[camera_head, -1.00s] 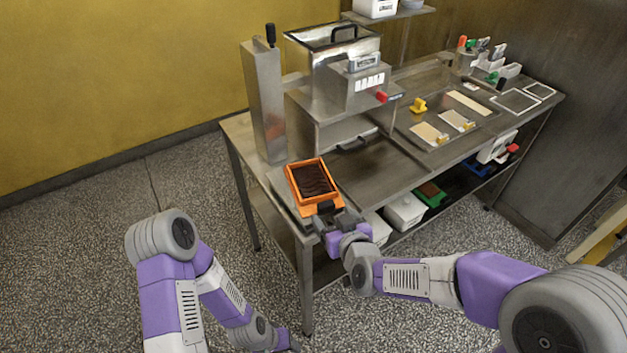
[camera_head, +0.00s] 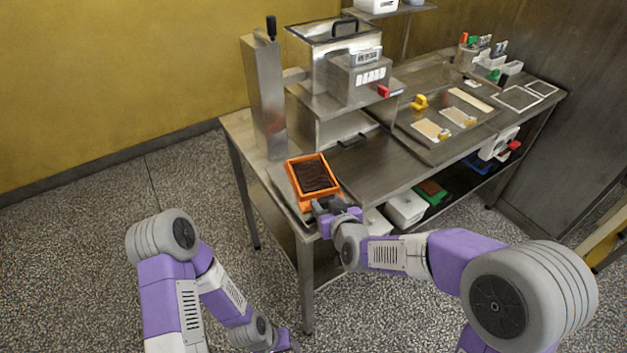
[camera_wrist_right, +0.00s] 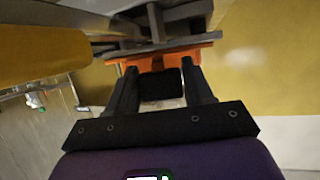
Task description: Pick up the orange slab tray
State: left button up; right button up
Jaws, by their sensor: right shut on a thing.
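The orange slab tray (camera_head: 292,183) holds a dark brown slab and is at the front left end of the steel table in the head view. My right gripper (camera_head: 322,205) is shut on the near side of the tray. In the right wrist view the orange tray edge (camera_wrist_right: 165,62) shows between and beyond the fingers of the right gripper (camera_wrist_right: 160,75). Whether the tray touches the tabletop is hard to tell. My left gripper (camera_head: 288,343) is low at the bottom of the head view, away from the table, and its fingers are not clear.
A steel machine (camera_head: 340,80) with a tall column (camera_head: 263,100) stands just behind the tray. The steel table (camera_head: 385,165) is bare to the tray's right. White bins (camera_head: 405,208) and a green tray (camera_head: 440,196) sit on the shelf below. Open floor lies to the left.

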jog(key=shift+c, duration=1.1)
jog(key=shift+r, duration=0.1)
jog(key=shift+s+d+r, duration=0.15)
jog(key=shift+s+r, duration=0.15)
jog(key=shift+r, duration=0.15)
jog(key=r+v, duration=0.1)
jog(key=v, duration=1.4)
jog(key=shift+w+b, duration=0.25)
jog(key=shift+b, duration=0.2)
